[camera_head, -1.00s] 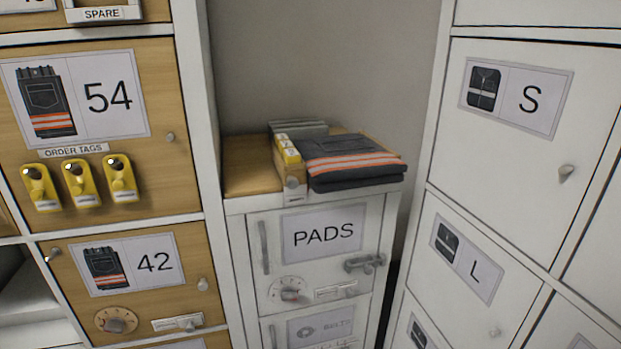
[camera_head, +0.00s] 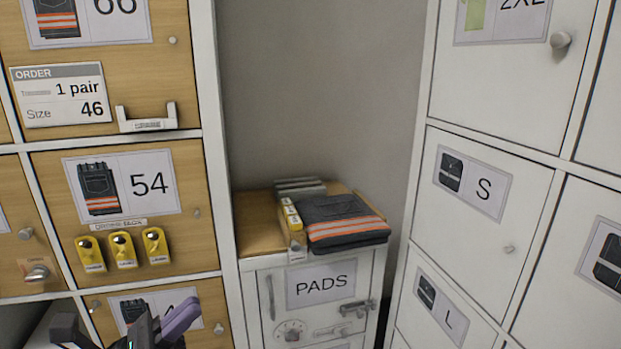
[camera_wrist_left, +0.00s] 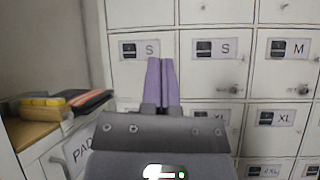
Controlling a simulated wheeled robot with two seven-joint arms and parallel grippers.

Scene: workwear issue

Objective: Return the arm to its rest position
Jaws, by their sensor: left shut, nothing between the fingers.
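My left gripper (camera_head: 178,318) shows at the bottom left of the head view, in front of the trouser lockers and below the order tags. In the left wrist view its two purple fingers (camera_wrist_left: 161,82) are together with nothing between them, facing the white lockers. Dark folded trousers with orange stripes (camera_head: 343,222) lie on top of the PADS cabinet (camera_head: 322,283), apart from the gripper. My right gripper is in neither view.
A yellow-topped box (camera_head: 292,220) stands beside the trousers. An order card (camera_head: 62,95) reads 1 pair, size 46. Yellow order tags (camera_head: 123,249) hang on the 54 locker. White lockers (camera_head: 483,185) stand at the right. All locker doors in view look shut.

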